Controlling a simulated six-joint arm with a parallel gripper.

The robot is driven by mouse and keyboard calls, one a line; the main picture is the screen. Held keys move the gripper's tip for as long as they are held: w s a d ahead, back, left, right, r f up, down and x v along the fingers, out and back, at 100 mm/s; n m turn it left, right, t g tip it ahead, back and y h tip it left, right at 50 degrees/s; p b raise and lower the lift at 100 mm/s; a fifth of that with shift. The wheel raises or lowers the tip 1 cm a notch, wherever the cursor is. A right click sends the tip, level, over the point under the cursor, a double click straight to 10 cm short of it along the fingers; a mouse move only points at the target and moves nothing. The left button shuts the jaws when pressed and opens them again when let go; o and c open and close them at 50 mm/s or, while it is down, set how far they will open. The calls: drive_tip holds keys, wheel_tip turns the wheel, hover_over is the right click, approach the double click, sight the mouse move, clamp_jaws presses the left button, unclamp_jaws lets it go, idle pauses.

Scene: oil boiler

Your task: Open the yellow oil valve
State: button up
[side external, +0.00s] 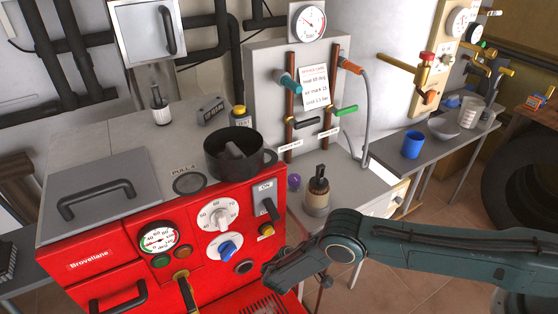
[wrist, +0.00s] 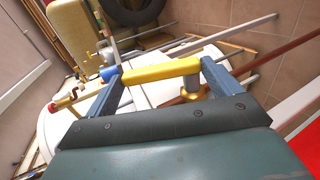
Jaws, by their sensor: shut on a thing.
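The yellow valve handle (wrist: 160,72) lies crosswise in the wrist view, between the two blue fingers of my gripper (wrist: 161,78). The fingers are shut on its two ends. A brass-coloured stem (wrist: 193,88) shows under its right part, with a grey pipe running beneath. In the side external view, my gripper (side external: 285,270) is low, in front of the right corner of the red boiler (side external: 110,270). The valve handle is hidden behind my gripper there.
A black pot (side external: 232,170) stands on the boiler top. A grey bench with a blue cup (side external: 412,144) is at the right. A brown pipe (wrist: 290,60) and several grey pipes run close to the handle. A large tire (side external: 520,170) stands at far right.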

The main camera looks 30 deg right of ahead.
idle(0.4)
drive_tip(key=o, duration=1.1)
drive_tip(key=shift+a, duration=0.15)
drive_tip(key=shift+a+r, duration=0.4)
drive_tip(key=shift+r, duration=0.95)
drive_tip(key=shift+a+r, duration=0.45)
drive_tip(key=shift+r, duration=0.95)
drive_tip(key=shift+a+r, duration=0.4)
drive_tip(key=shift+r, duration=0.95)
